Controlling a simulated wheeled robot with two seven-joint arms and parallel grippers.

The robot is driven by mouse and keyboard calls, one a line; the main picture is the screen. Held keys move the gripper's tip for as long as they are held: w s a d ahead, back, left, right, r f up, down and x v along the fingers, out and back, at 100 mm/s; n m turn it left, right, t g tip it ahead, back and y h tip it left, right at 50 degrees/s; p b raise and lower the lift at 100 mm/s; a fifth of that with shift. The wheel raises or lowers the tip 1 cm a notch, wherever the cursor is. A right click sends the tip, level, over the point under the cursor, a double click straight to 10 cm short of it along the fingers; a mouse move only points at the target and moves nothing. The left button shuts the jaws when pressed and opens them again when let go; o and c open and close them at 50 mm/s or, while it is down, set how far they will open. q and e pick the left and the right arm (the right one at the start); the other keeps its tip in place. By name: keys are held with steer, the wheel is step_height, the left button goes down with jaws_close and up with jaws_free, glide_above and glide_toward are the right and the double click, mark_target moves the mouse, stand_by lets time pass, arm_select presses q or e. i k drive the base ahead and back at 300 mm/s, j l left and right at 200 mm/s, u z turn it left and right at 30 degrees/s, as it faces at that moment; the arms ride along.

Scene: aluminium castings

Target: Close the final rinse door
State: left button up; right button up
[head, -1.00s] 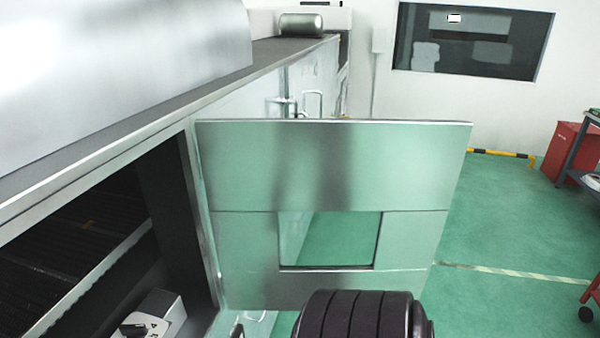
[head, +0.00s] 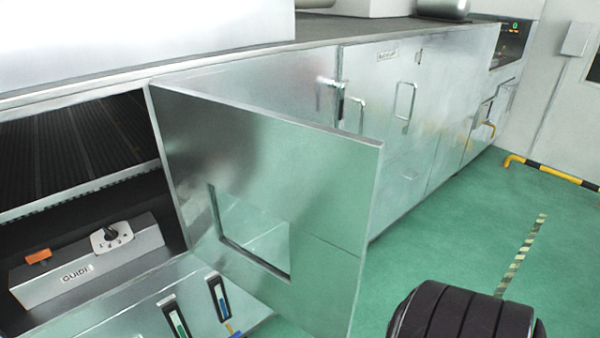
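The metal door (head: 310,165) with a rectangular window cutout stands open, swung out from the front of the long steel machine. Its hinged edge is at the left, beside the dark opening (head: 75,130). Inside the opening are a ribbed conveyor surface and a white control box (head: 85,265) with a black knob and an orange switch. A black ribbed part of my arm shows at the bottom right, apart from the door. Neither gripper is visible.
More closed doors with handles (head: 405,100) run along the machine to the right. Two gauges (head: 218,298) sit on the panel below the opening. The green floor (head: 470,220) to the right is clear. A yellow-black rail (head: 550,172) stands at the back right.

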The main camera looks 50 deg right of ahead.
mark_target(322, 181)
steer(key=l+u, duration=0.1)
steer(key=l, duration=0.3)
steer(key=k+l+u, duration=0.1)
steer(key=l, duration=0.3)
steer(key=k+l+u, duration=0.15)
steer(key=l, duration=0.25)
steer(key=k+l+u, duration=0.1)
steer(key=l, duration=0.25)
steer(key=k+l+u, duration=0.1)
steer(key=l, duration=0.3)
steer(key=l+u, duration=0.1)
steer(key=l, duration=0.7)
steer(key=i, duration=0.05)
